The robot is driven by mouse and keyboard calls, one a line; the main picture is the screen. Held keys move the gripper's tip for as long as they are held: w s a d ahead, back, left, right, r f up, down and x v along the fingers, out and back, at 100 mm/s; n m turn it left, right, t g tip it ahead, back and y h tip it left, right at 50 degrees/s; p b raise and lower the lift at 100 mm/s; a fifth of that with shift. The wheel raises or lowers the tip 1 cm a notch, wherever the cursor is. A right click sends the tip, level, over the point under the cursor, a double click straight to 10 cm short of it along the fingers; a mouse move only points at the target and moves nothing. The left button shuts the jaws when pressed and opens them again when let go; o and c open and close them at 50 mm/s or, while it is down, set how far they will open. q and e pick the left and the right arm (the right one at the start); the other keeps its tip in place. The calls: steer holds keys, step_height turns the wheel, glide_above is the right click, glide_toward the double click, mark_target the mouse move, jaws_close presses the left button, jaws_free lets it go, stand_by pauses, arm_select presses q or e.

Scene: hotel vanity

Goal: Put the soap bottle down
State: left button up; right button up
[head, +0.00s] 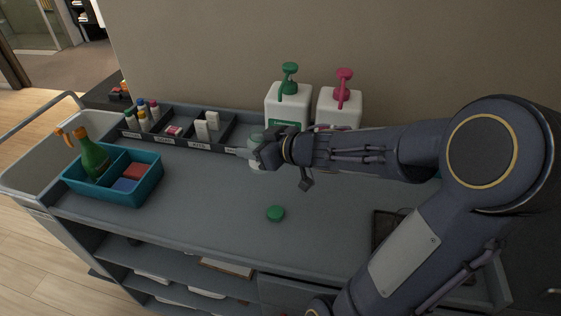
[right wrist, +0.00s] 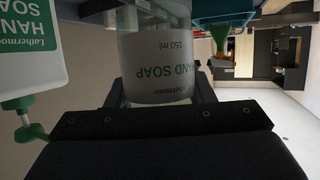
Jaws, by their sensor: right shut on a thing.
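The soap bottle (head: 255,161) is small, pale and translucent, with "HAND SOAP" and "150 ml" lettering in the right wrist view (right wrist: 155,65). My right gripper (head: 262,153) is shut on it, with a finger on each side of its body. The gripper and arm partly cover the bottle in the head view. The bottle is over the middle of the grey cart top, in front of the divided tray; I cannot tell whether its base touches the surface. My left gripper is out of view.
A green cap (head: 275,213) lies on the cart top (head: 220,215). Two large pump bottles, green (head: 287,103) and pink (head: 338,108), stand behind. A dark divided tray (head: 185,143) and teal caddy (head: 128,188) are left. The front middle is mostly clear.

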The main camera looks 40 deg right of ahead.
steer(key=w+d+f, duration=0.2)
steer(key=d+f, duration=0.1)
steer(key=w+d+f, duration=0.2)
steer(key=d+f, duration=0.1)
steer(key=d, duration=0.1)
steer(key=w+d+f, duration=0.2)
steer(key=d+f, duration=0.1)
steer(key=d, duration=0.1)
steer(key=shift+w+f, duration=0.1)
steer(key=shift+w, duration=0.15)
steer(key=shift+w+d+f+b, duration=0.1)
steer(key=shift+f+b, duration=0.3)
steer(key=shift+f, duration=1.35)
steer(key=shift+f, duration=0.15)
steer(key=o, duration=0.7)
steer(key=shift+c, duration=0.2)
